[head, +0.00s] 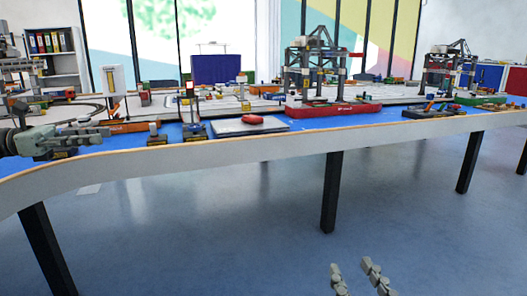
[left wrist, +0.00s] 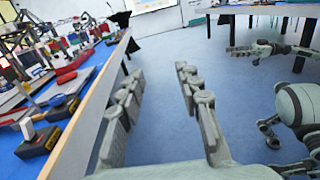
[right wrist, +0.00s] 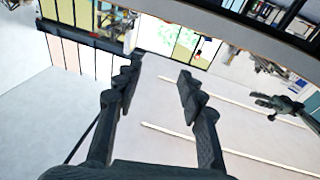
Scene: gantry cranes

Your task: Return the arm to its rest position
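My left gripper (head: 98,127) is at the left of the head view, in front of the table's near edge. In the left wrist view its two fingers (left wrist: 156,75) stand apart with only floor between them, so it is open and empty. My right gripper (head: 351,266) shows only as fingertips at the bottom of the head view, low over the floor and away from the table. In the right wrist view its fingers (right wrist: 158,78) are spread with nothing between them. The rest of the right arm is hidden in the head view.
A long table (head: 300,138) with a curved white edge carries a red-based gantry crane (head: 320,108), a green-based crane (head: 478,99) and a red piece (head: 253,120) on a grey plate. Dark legs (head: 330,190) stand below. The blue floor (head: 200,225) in front is clear.

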